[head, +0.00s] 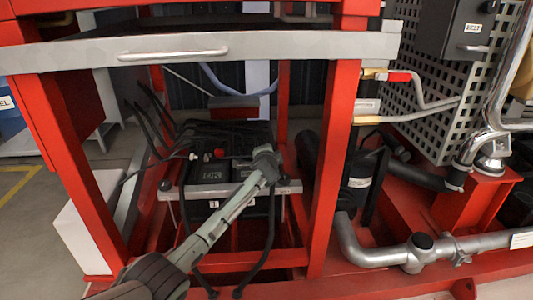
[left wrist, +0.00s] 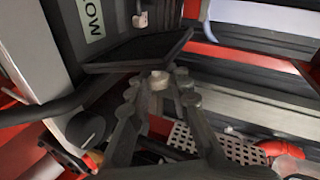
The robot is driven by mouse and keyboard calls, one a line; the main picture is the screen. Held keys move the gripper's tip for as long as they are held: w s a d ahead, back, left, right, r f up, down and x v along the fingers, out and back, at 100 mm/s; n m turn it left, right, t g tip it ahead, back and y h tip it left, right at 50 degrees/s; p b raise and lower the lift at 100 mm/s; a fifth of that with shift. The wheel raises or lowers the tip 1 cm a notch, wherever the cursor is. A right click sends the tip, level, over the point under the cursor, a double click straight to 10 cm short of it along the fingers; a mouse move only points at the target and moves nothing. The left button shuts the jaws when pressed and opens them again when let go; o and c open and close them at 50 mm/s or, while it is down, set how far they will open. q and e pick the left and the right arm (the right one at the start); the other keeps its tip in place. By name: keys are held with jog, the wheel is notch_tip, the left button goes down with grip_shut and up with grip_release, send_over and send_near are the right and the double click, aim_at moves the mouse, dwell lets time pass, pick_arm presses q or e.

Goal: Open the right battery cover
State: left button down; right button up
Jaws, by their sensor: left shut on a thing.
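Two black batteries sit side by side in the red frame, with the left battery (head: 205,173) showing a light label and the right battery (head: 262,207) partly behind my arm. My left gripper (head: 268,156) reaches up from below to the top of the right battery. In the left wrist view its fingers (left wrist: 158,84) are shut at the edge of a black flat panel (left wrist: 140,50), which looks like the right battery cover. The exact grip is partly hidden by the fingers, and how far the cover is raised cannot be told. My right gripper is not in view.
A metal hold-down bar (head: 185,191) crosses the battery fronts. Black cables (head: 150,125) run in from the left. Red posts (head: 337,150) flank the bay, and a grey beam (head: 80,54) spans above. Silver pipes (head: 375,255) lie to the right.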

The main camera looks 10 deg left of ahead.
pick_arm(q)
jog(key=c, duration=1.4)
grip_release()
jog(key=shift+s, duration=0.15)
jog(key=v, duration=1.1)
jog(key=shift+s+r, duration=0.15)
jog(key=shift+s, duration=0.25)
